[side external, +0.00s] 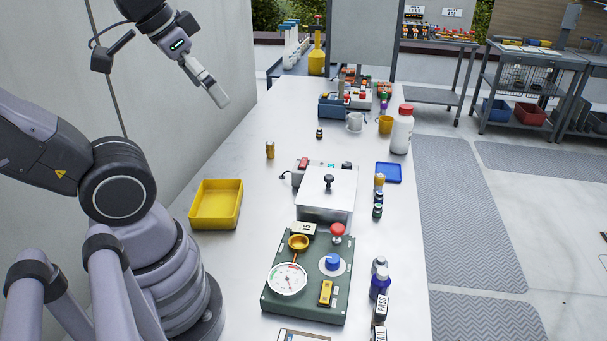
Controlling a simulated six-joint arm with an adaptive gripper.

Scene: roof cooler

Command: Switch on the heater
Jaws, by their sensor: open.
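My gripper (219,98) hangs high at the upper left, above the table's far left side. It is open and empty, seen from the side, and touches nothing. A green control box (312,256) lies on the near part of the table. On it are a round dial gauge (287,279), a blue knob (332,262), a red-topped lever (337,231), a brass cup (298,242) and a yellow switch (326,293). Behind it stands a silver metal box (327,190) with a black lid knob, with a red switch (303,163) at its back. I cannot tell which is the heater.
A yellow tray (216,222) is left of the control box. Small vials (378,196), a blue tray (389,172) and a white red-capped bottle (402,132) line the right side. Bottles (379,283) stand near right. The far left table is mostly clear.

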